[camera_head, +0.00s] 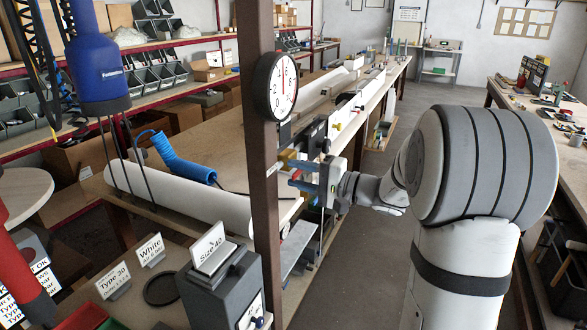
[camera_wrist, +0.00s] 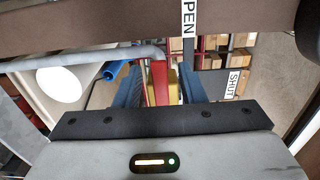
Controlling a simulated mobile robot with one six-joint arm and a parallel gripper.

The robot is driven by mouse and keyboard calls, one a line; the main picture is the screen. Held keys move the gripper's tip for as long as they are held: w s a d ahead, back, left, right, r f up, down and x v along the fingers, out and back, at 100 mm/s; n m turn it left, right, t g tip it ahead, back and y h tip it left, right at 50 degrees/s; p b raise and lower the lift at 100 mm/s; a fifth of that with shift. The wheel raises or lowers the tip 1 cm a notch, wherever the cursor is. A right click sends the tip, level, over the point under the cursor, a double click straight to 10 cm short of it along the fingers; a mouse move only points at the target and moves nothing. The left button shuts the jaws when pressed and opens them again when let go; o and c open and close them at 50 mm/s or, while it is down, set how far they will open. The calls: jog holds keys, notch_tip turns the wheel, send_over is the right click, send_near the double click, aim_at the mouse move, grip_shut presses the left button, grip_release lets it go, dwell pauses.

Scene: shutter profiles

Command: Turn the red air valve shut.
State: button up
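The red valve handle (camera_wrist: 159,82) points towards the camera in the wrist view, with a yellow part (camera_wrist: 174,88) beside it. My gripper (camera_wrist: 160,88) has its two blue fingers apart, one on each side of the red handle. A gap shows between the left finger and the handle; I cannot tell whether the right finger touches anything. An OPEN label (camera_wrist: 188,18) is above and a SHUT label (camera_wrist: 234,83) is to the right. In the head view my gripper (camera_head: 299,174) is beside the brown post, with a little red between its fingers; the valve body is mostly hidden.
A grey pipe (camera_wrist: 80,60) crosses the wrist view. A long workbench (camera_head: 230,135) with a white tube (camera_head: 185,197) lies behind the post.

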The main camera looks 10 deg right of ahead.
jog(key=shift+x, duration=1.35)
grip_shut()
